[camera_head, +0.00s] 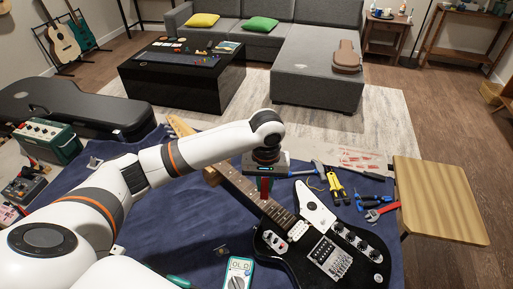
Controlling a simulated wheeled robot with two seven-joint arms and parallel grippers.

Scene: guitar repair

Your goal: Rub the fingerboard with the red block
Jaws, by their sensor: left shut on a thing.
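A black electric guitar with a white pickguard lies on the blue cloth, its body (275,262) at the lower right. Its fingerboard (238,184) runs up and left from the body toward the headstock. My left gripper (266,180) comes in from the left and is over the fingerboard. It is shut on the red block (265,188), which sits at or just above the strings near the body end; I cannot tell whether it touches. The arm hides part of the neck. My right gripper is not in view.
Pliers (335,187), a red wrench (381,212) and other tools lie right of the neck. A multimeter (238,272) lies left of the guitar body. A wooden board (440,205) is at the right. A dark guitar case (70,105) is at the left.

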